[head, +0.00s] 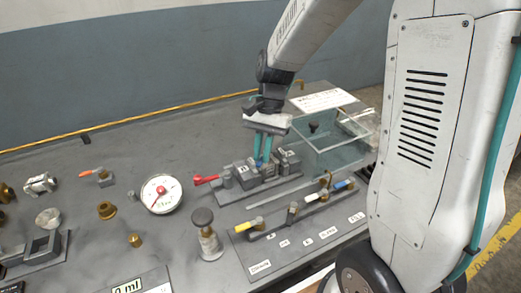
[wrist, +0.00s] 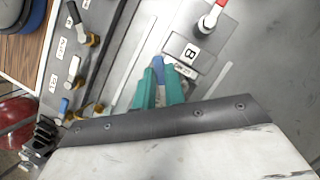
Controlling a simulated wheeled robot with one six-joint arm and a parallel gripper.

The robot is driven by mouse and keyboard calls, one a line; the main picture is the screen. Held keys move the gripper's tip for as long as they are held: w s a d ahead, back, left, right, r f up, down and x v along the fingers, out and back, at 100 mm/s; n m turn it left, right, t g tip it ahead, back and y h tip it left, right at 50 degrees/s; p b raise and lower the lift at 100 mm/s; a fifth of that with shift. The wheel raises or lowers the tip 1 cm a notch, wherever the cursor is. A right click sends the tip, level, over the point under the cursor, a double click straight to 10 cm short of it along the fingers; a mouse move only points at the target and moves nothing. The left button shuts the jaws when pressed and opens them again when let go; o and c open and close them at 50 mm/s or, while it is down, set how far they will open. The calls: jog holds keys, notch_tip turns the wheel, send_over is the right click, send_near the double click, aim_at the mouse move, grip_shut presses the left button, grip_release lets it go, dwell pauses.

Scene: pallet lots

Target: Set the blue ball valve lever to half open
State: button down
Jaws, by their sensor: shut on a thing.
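The blue ball valve lever (head: 259,163) is on a grey valve block (head: 241,174) on the bench, mostly hidden by my fingers. My gripper (head: 263,154) points down with its two teal fingers closed around the lever.
A red lever (head: 205,180) is on the same row, just left. In front is a manifold (head: 276,241) with yellow, white and blue handles. A clear box (head: 335,148) stands close right. A gauge (head: 161,194) and a knobbed post (head: 208,238) stand left.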

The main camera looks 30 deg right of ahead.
jog(key=shift+d+n, duration=0.1)
jog(key=shift+n, duration=0.3)
jog(key=c, duration=1.5)
grip_release()
jog(key=shift+o, duration=0.2)
jog(key=v, duration=0.8)
jog(key=shift+f, duration=0.1)
jog(key=s+r+n+t+h, duration=0.1)
jog(key=s+r+n+t, duration=0.1)
jog(key=s, duration=0.9)
jog(key=s+r+n+t+h, duration=0.2)
jog(key=s+n, duration=0.5)
jog(key=s, duration=0.4)
jog(key=shift+a+r, duration=0.35)
jog(key=shift+r, duration=0.55)
